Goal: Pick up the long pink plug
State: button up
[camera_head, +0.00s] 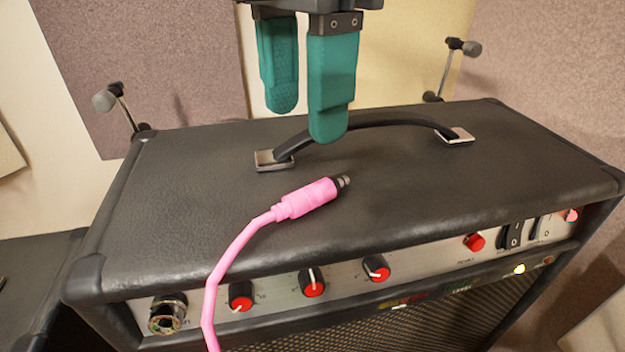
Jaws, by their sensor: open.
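The long pink plug (306,199) lies on top of the black amp (180,210), in front of its carry handle. Its dark tip points to the right and slightly back. Its pink cable (226,266) runs left and down over the amp's front edge. My gripper (306,122) has two teal fingers and is open and empty. It hangs above and behind the plug, over the handle, apart from the plug. The nearer finger covers part of the handle.
The black carry handle (385,123) arches over the amp top behind the plug. The front panel holds red knobs (313,283), a jack socket (167,313) and switches (510,236). Metal knobs on stalks (105,100) stand behind the amp. The amp top right of the plug is clear.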

aim_at(308, 189)
notch_tip(308, 189, down, 3)
jog(key=shift+w+r, duration=0.1)
jog(key=shift+s+d+f+p, duration=0.15)
jog(key=shift+f+p, duration=0.2)
jog(key=shift+f, duration=1)
jog(key=shift+s+d+f+p, duration=0.1)
jog(key=shift+f+p, duration=0.25)
jog(key=shift+f, duration=1)
jog(key=shift+c, duration=0.2)
grip_shut()
